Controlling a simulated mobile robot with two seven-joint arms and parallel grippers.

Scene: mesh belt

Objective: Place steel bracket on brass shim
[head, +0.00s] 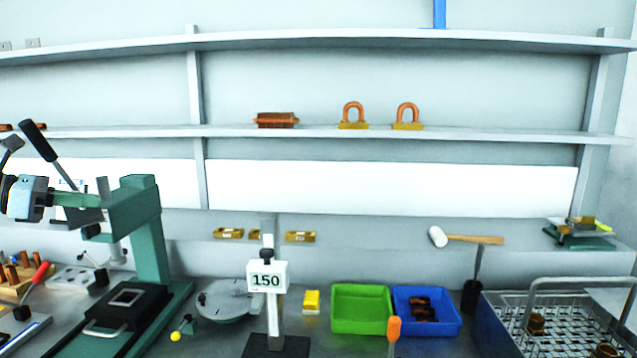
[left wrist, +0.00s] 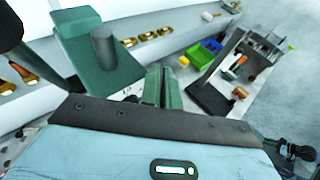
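My left gripper (head: 28,197) shows at the left edge of the head view, high beside the green press. In the left wrist view its pale blue body and dark front plate fill the bottom, and whether its fingers are parted is unclear. My right gripper is out of view. I cannot pick out the steel bracket with certainty. Several small labelled brass pieces (head: 300,236) lie on the back ledge; which, if any, is the brass shim cannot be told. A green stand (head: 580,238) at the far right of the ledge bears small grey and brass-coloured parts.
The green press (head: 150,235) stands close to my left gripper. A height gauge marked 150 (head: 267,281), a green bin (head: 362,328), a blue bin (head: 450,325) and a wire basket (head: 500,318) crowd the bench. A mallet (head: 470,239) lies on the ledge.

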